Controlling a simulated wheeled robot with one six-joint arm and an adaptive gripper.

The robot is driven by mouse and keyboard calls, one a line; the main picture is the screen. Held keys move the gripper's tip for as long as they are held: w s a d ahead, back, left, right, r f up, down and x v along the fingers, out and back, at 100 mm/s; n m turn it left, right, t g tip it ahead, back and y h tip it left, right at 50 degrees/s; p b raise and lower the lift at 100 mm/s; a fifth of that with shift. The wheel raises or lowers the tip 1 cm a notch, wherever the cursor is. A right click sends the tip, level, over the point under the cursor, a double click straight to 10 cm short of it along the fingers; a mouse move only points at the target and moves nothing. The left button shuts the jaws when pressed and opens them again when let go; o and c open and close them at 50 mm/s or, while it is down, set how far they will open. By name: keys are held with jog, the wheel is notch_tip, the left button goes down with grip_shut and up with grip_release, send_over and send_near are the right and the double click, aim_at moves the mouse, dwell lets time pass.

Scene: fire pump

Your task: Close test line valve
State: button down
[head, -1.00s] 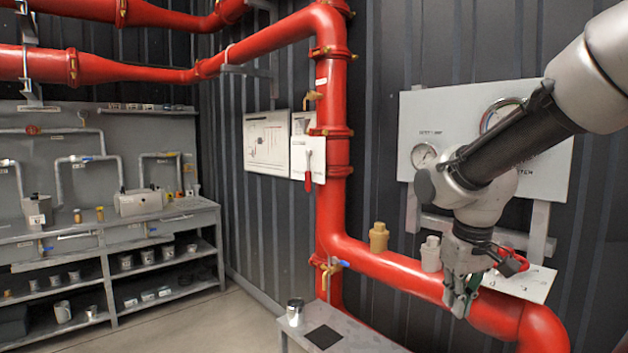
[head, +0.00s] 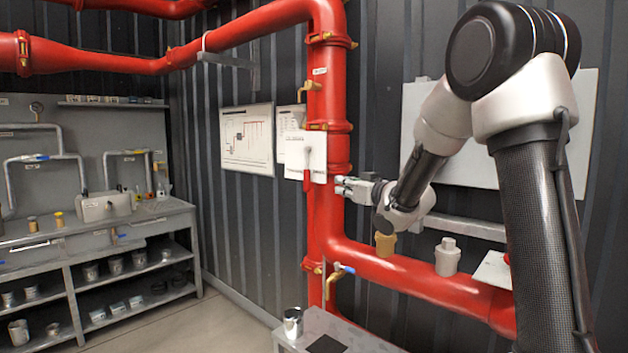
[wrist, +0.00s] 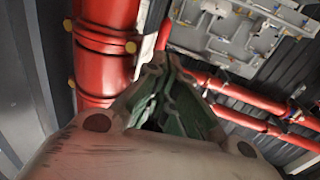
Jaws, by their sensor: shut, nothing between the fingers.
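A white plate (head: 305,153) on the red riser carries a red lever (head: 306,182) hanging down. Below, at the pipe bend, a small brass valve (head: 333,288) has a blue handle (head: 344,268). Another small brass valve (head: 308,88) sits higher on the riser. I cannot read which one is labelled as the test line. My gripper (head: 340,187) points left, beside the riser and a little right of the red lever, apart from it. In the wrist view the green-padded fingers (wrist: 160,75) are shut and empty, with the red pipe to their left.
The red riser (head: 325,220) and the lower red pipe (head: 410,280) run close to my arm. A grey bench (head: 325,330) with a metal cup (head: 292,322) stands below. A shelved workbench (head: 100,230) is at left. Floor is clear between them.

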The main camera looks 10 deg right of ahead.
aim_at(309, 178)
jog(key=shift+w+a+r, duration=0.1)
jog(key=shift+r, duration=0.05)
jog(key=x, duration=1.3)
jog(key=shift+w+a, duration=0.1)
jog(key=shift+w, duration=0.25)
